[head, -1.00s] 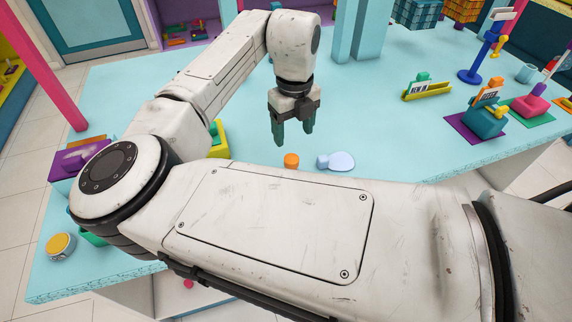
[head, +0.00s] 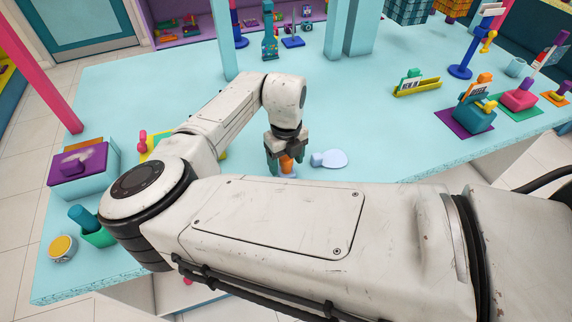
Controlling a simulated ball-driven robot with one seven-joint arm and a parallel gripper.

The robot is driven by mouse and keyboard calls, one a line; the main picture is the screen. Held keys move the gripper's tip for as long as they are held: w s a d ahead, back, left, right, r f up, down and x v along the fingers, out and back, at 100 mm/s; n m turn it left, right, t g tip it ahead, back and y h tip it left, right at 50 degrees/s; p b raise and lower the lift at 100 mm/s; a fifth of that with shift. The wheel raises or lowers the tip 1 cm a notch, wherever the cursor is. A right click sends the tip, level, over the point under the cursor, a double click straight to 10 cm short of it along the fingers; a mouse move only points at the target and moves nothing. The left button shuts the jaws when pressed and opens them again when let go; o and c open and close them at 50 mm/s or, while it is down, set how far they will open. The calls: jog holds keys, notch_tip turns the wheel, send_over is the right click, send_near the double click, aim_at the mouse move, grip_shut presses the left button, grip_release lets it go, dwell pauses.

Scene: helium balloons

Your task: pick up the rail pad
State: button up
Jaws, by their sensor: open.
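An orange knob-like piece (head: 287,163) with a pale blue lower part stands on the light blue counter; it is the likely rail pad, though I cannot tell for sure. My gripper (head: 286,167) points down over it with its jaws open. The dark green fingers are on either side of the orange part. The upper part of the piece is hidden by the gripper, and I cannot tell whether the fingers touch it.
The light blue counter (head: 370,120) is clear behind and right of the gripper. A blue pillar (head: 361,30) stands behind. A yellow sign holder (head: 417,87) and a teal box (head: 474,116) stand at the right. A purple-topped box (head: 78,163) and a green cup (head: 96,234) stand at the left.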

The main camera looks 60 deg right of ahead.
jog(key=c, duration=1.1)
jog(key=shift+c, duration=0.2)
